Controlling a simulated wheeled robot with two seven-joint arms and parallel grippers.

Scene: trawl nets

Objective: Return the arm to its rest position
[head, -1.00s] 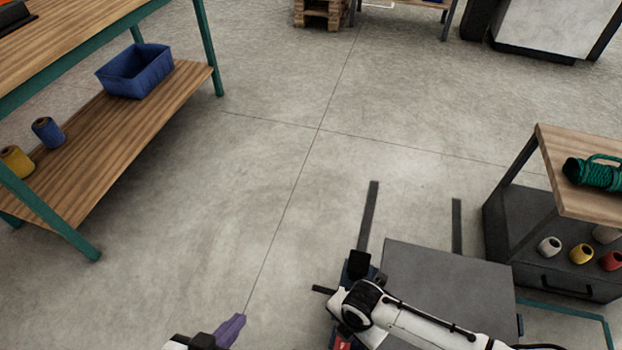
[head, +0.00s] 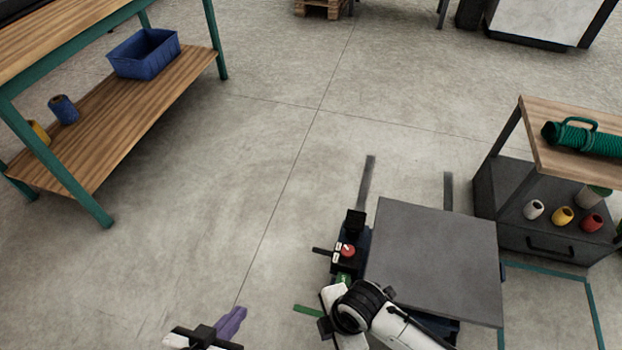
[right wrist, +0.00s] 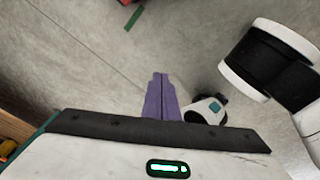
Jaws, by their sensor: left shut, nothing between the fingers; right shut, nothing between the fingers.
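White and black arm parts of mine show at the right of that view.
A grey-topped cart (head: 435,255) stands close by my right arm. A workbench with a lower shelf (head: 115,125) holding a blue bin (head: 146,66) is at the left. The middle floor is clear.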

